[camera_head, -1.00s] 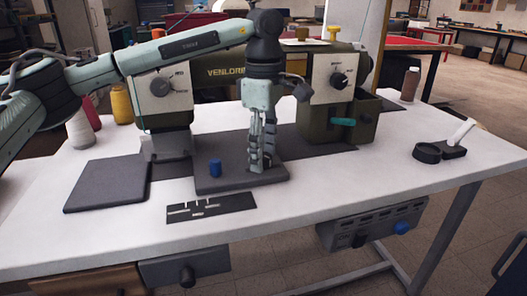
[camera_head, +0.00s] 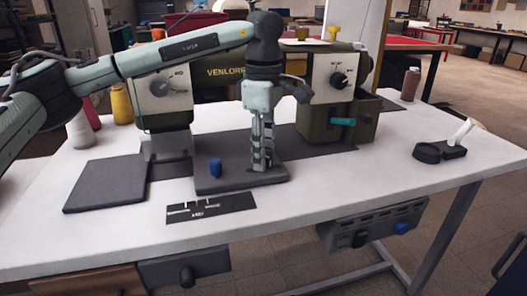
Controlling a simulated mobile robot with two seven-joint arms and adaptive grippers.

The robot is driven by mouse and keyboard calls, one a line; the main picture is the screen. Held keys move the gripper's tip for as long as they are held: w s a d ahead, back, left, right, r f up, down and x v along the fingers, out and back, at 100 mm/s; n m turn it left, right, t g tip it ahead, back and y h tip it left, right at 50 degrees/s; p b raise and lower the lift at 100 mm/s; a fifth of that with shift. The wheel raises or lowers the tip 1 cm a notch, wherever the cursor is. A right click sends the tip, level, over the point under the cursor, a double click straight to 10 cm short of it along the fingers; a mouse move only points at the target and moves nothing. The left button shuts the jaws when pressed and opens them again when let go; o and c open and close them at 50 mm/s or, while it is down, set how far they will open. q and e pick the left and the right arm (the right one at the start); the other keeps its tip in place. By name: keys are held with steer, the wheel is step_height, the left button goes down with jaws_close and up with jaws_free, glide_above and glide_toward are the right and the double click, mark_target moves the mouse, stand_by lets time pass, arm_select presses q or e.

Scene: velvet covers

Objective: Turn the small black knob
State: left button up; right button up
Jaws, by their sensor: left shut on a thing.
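My left gripper (camera_head: 262,160) points straight down over the grey plate (camera_head: 225,181) on the white table. Its fingers are shut low at the plate, on what appears to be the small black knob, which the fingers almost wholly hide. A blue knob (camera_head: 215,168) stands upright on the same plate, a little left of the fingers and apart from them. My right gripper is not in view.
A dark pad (camera_head: 107,184) lies at left, a marked black strip (camera_head: 210,207) in front. The table's right side is mostly clear.

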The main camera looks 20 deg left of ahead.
arm_select(q)
steer(key=n, duration=1.4)
steer(key=shift+n, duration=0.3)
stand_by(0.3)
steer(key=o, duration=1.1)
steer(key=shift+o, duration=0.2)
steer(key=shift+r, duration=0.1)
